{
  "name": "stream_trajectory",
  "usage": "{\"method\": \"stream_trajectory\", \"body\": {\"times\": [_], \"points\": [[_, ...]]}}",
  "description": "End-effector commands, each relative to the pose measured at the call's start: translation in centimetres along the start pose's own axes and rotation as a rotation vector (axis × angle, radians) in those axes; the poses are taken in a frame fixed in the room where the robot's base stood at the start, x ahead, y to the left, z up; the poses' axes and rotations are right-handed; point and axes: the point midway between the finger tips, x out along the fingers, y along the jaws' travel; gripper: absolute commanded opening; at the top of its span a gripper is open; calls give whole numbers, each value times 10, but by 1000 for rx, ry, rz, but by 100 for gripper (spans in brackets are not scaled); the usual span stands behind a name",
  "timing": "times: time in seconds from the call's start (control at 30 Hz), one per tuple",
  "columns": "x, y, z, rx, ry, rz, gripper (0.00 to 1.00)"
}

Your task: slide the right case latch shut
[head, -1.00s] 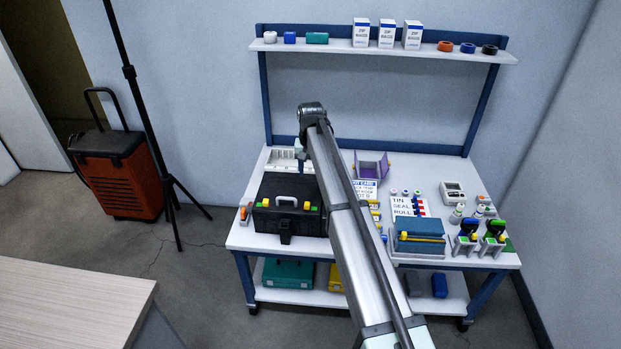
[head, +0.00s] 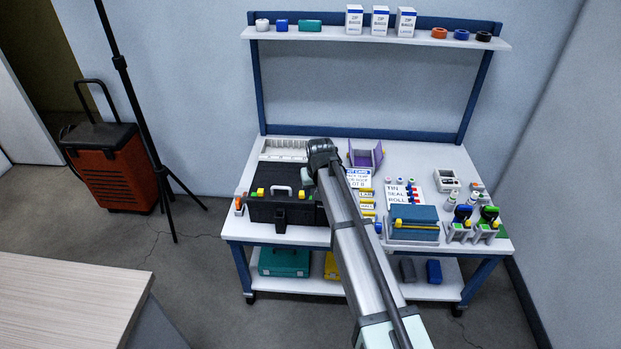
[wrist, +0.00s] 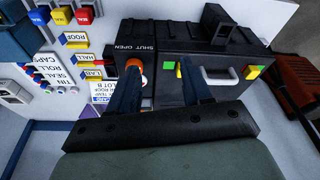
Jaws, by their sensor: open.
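The black case (head: 285,212) stands at the table's left front, its grey handle (head: 283,190) between two latches. The right latch, a yellow slider (head: 302,194), sits right of the handle, partly covered by my gripper in the head view. In the wrist view the case (wrist: 215,60) looks turned around, and this latch shows as a yellow slider (wrist: 182,66) beside a green patch (wrist: 169,66). My gripper (wrist: 161,78) is open and empty, its two fingers spread above the case on the latch side. One finger partly hides the yellow slider. Contact cannot be told.
An orange knob (wrist: 134,65) is beside the other finger, on a black panel marked SHUT OPEN (wrist: 135,48). The left latch (head: 261,192) is beyond the handle. Label cards (head: 358,178), a purple holder (head: 365,155) and a blue box (head: 414,218) stand to the right.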

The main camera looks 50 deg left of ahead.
Motion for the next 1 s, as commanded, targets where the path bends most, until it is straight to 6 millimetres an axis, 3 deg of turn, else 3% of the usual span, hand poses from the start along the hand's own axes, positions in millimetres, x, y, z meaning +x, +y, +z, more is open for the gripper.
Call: {"method": "stream_trajectory", "body": {"times": [1.0], "points": [[64,54,142,60,-88,15,49]]}}
